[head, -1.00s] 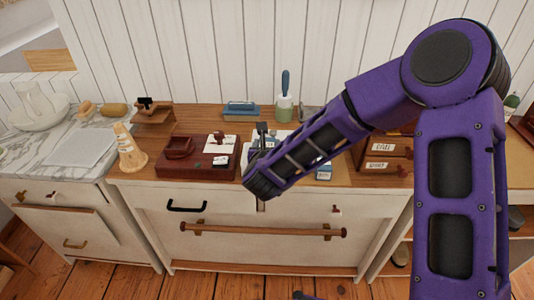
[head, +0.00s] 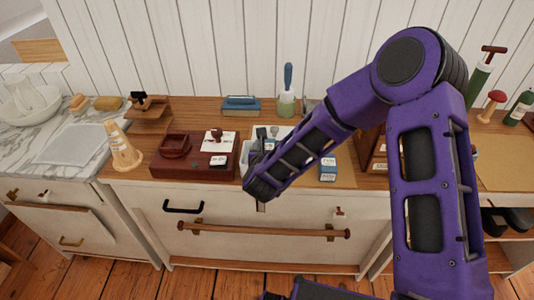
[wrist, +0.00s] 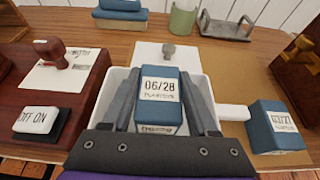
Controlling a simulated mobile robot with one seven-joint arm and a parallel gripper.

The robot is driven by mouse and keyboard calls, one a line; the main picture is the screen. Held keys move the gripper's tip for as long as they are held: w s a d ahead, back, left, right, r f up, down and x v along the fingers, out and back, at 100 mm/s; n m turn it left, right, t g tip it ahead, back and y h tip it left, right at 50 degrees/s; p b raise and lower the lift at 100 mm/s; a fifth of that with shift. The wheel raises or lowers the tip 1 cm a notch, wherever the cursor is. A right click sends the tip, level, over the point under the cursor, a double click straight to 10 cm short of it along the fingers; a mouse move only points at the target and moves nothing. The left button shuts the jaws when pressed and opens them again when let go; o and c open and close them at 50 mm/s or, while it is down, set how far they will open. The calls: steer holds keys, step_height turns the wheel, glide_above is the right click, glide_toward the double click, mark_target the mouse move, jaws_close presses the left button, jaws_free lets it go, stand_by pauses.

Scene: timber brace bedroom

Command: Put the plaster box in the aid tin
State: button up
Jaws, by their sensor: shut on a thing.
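The plaster box (wrist: 160,98) is a blue box with a white label reading 06/28, between the fingers of my gripper (wrist: 166,92) in the wrist view. My gripper is shut on it. The aid tin, a white open container (wrist: 112,92), lies below and around the box in that view. I cannot tell whether the box touches the tin's floor. In the head view the tin (head: 285,131) is partly hidden behind my arm, and the held box cannot be made out clearly.
A second blue box (wrist: 276,126), labelled 03/27, stands right of the tin. A dark red case (head: 190,168) with a stamp and an OFF ON block (wrist: 37,121) is on the left. A green pot (wrist: 184,20) and a grey rack (wrist: 226,27) stand behind.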

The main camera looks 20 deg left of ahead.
steer(key=shift+f, duration=1.45)
steer(key=shift+f, duration=0.1)
steer(key=o, duration=1.4)
steer(key=shift+s+r, duration=0.15)
steer(key=shift+r, duration=0.05)
steer(key=v, duration=1.1)
steer(key=shift+s+d+r, duration=0.1)
steer(key=shift+s+d, duration=0.05)
steer(key=shift+s, duration=0.15)
